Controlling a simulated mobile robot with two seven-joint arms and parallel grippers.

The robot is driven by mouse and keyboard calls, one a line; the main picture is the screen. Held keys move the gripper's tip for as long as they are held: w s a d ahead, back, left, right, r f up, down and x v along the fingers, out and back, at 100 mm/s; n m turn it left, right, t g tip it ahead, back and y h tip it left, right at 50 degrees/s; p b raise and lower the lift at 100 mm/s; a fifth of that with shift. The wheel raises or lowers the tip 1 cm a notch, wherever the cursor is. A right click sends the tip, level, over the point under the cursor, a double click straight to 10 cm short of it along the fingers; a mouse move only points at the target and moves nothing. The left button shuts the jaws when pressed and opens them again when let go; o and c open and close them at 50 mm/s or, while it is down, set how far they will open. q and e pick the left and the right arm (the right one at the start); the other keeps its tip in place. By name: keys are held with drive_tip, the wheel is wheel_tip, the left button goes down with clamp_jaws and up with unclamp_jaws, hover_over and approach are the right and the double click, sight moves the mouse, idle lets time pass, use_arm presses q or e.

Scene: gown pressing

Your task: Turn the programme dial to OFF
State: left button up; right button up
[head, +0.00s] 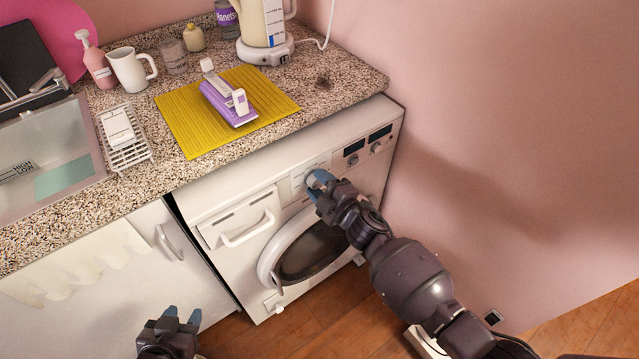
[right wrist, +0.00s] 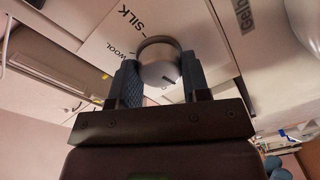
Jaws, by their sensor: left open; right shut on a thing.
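The programme dial (right wrist: 158,62) is a round silver-grey knob with a dark mark on its rim, on the white front panel of the washing machine (head: 214,200). In the right wrist view it sits between the two blue fingers of my right gripper (right wrist: 160,80), which is shut on it. Printed words SILK and WOOL show beside the dial; the word OFF is not visible. In the head view my right gripper (head: 318,180) covers the dial. My left gripper (head: 182,316) is open and empty, low in front of the white cupboard door.
The washing machine's round door (head: 310,252) and drawer handle (head: 248,229) lie below and left of the dial. The speckled worktop (head: 345,85) above holds a yellow mat (head: 180,124), kettle (head: 262,25) and mug (head: 130,70). A pink wall (head: 500,110) stands right.

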drive_tip(key=shift+f, duration=0.1)
drive_tip(key=o, duration=0.9)
drive_tip(key=p+v, duration=0.1)
drive_tip(key=v, duration=1)
drive_tip(key=shift+w, duration=0.1)
